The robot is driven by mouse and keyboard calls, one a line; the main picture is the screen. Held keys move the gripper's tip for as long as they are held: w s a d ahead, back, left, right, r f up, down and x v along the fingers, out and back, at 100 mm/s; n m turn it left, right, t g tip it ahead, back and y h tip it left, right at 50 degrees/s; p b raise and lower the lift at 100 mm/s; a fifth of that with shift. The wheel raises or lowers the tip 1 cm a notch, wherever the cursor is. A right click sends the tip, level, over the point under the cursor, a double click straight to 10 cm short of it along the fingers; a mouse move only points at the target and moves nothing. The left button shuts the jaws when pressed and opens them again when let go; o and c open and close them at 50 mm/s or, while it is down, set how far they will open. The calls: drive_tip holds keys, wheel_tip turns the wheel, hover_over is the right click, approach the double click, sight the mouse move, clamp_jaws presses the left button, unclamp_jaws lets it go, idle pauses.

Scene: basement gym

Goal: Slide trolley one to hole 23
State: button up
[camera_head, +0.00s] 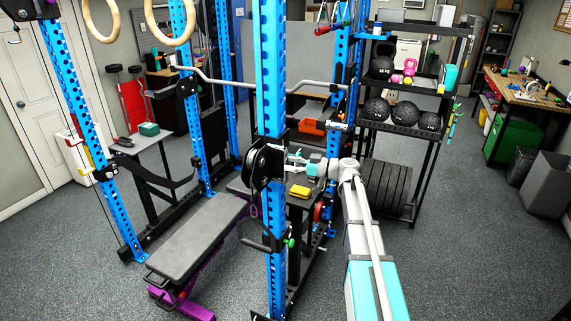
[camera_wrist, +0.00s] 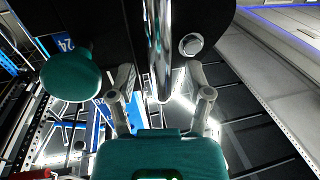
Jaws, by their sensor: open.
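The trolley (camera_head: 262,163), a black carriage with round pulley plates, sits partway up the front blue upright (camera_head: 272,70). In the wrist view its dark body (camera_wrist: 110,25) fills the top. A chrome bar (camera_wrist: 158,45) runs down between my fingers. A teal round knob (camera_wrist: 70,77) is left of my fingers, beside a blue label (camera_wrist: 64,43) reading 24. My gripper (camera_wrist: 160,88) is open, one finger each side of the chrome bar; contact cannot be told. In the head view my gripper (camera_head: 294,162) is just right of the trolley, its fingertips hard to make out.
A grey bench (camera_head: 200,235) with a purple frame stands left of the upright. A weight rack (camera_head: 405,128) with black balls stands behind right. A yellow item (camera_head: 300,191) lies behind the upright. Open floor (camera_head: 470,255) is at right.

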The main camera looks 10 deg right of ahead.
drive_tip(key=shift+x, duration=1.1)
clamp_jaws()
